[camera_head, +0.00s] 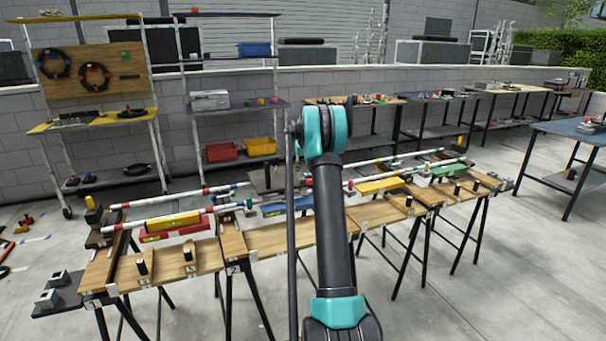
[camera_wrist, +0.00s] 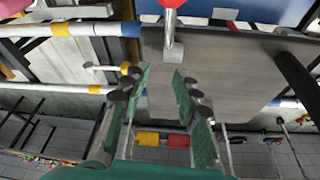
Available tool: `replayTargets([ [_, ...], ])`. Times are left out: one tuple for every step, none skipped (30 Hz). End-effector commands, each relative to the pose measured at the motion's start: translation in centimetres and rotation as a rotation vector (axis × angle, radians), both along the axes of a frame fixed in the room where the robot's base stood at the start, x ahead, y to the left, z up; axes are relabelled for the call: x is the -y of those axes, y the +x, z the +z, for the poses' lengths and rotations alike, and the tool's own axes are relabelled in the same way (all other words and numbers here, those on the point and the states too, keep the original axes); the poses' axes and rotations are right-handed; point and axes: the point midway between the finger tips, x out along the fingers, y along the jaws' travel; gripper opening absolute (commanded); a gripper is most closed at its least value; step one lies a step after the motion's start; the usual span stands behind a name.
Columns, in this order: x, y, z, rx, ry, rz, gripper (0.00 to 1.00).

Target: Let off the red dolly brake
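A red knob (camera_wrist: 170,3) on a short metal lever (camera_wrist: 173,38) shows at the top edge of the wrist view, partly cut off. The lever stands against a grey board (camera_wrist: 235,75), which seems to be part of the dolly. My gripper (camera_wrist: 161,74) is open, with its two green-padded fingers on either side of empty space. In the picture its fingertips lie just below the lever's metal end, and a gap shows between them. In the head view my arm hides the gripper and the knob; a grey surface (camera_head: 266,181) shows left of the arm.
Striped poles (camera_head: 165,198) and wooden trestle tables (camera_head: 180,262) stand around the arm. A blue panel (camera_wrist: 235,10) and striped bars (camera_wrist: 70,29) are close to the gripper. A yellow bin (camera_head: 259,146) and red bin (camera_head: 221,152) sit on a shelf behind.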

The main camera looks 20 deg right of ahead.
Motion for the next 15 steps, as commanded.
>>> replayTargets([
  [-0.1, -0.3, 1.0, 0.001, 0.0, 0.001, 0.31],
  [-0.2, -0.5, 1.6, 0.002, 0.0, 0.001, 0.31],
  [-0.3, -0.8, 2.5, 0.003, 0.0, 0.001, 0.31],
  [-0.3, -0.9, 3.1, 0.003, 0.0, 0.001, 0.31],
  [-0.4, -1.1, 3.6, 0.004, 0.0, 0.001, 0.31],
  [-0.4, -1.4, 4.4, 0.005, 0.0, 0.001, 0.31],
  [-0.4, -1.5, 5.0, 0.005, -0.001, 0.002, 0.31],
  [-0.5, -1.7, 5.5, 0.006, -0.001, 0.002, 0.31],
  [-0.5, -1.9, 6.1, 0.006, -0.001, 0.002, 0.31],
  [-0.6, -2.1, 6.6, 0.007, -0.001, 0.002, 0.31],
  [-0.6, -2.2, 7.0, 0.007, -0.001, 0.002, 0.31],
  [-0.6, -2.3, 7.5, 0.007, -0.001, 0.002, 0.31],
  [-0.6, -2.4, 7.8, 0.008, -0.001, 0.002, 0.31],
  [-0.7, -2.5, 8.1, 0.008, -0.001, 0.002, 0.31],
  [-0.7, -2.6, 8.4, 0.008, -0.001, 0.002, 0.31],
])
